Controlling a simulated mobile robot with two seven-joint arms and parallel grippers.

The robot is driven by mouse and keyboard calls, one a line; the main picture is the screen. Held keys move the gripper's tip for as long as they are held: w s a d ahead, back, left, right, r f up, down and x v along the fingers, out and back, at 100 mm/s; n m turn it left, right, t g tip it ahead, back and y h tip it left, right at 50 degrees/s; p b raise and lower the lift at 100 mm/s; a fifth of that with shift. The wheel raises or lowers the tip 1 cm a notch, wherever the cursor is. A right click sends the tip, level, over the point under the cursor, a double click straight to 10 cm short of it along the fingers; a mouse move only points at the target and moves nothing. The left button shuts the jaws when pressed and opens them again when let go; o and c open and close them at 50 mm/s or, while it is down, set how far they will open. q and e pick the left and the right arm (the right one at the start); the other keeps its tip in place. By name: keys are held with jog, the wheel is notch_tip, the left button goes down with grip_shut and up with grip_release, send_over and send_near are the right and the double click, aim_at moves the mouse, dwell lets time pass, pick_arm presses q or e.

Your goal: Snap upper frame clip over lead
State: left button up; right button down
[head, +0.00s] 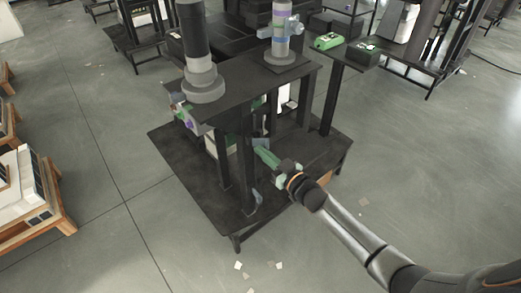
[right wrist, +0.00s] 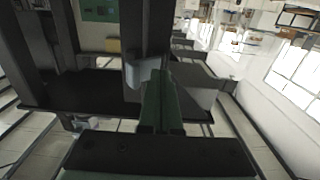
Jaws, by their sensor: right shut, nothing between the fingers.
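My right gripper (head: 262,154) reaches in from the lower right, between the posts of a black frame (head: 223,165). Its green fingers are shut and empty; they also show in the right wrist view (right wrist: 160,88). There the fingertips are beside a dark upright post (right wrist: 146,28), with a small pale grey rounded piece (right wrist: 137,75) on it just to their left. I cannot tell whether the fingers touch it. A small blue-grey piece (head: 254,201) is low by a front post. I cannot make out the upper clip or the lead for certain. My left gripper is not in view.
Above my gripper is the frame's black top plate (head: 240,88), carrying a grey column (head: 204,83) and a second column (head: 281,40). A green device (head: 327,41) sits on a side shelf. The posts crowd the arm. Open floor (head: 110,130) lies to the left.

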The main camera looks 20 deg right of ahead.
jog(key=p+v, duration=0.1)
jog(key=v, duration=0.2)
jog(key=shift+s+d+p, duration=0.1)
jog(key=shift+s+p, duration=0.15)
jog(key=shift+p, duration=0.1)
dwell(0.3)
jog(key=shift+w+d+b, duration=0.15)
jog(key=shift+w+d, duration=0.1)
jog(key=shift+d, duration=0.45)
jog(key=shift+w+d+b, duration=0.15)
jog(key=shift+w+d, duration=0.1)
jog(key=shift+d, duration=0.45)
jog(key=shift+w+a, duration=0.1)
jog(key=shift+w, duration=0.05)
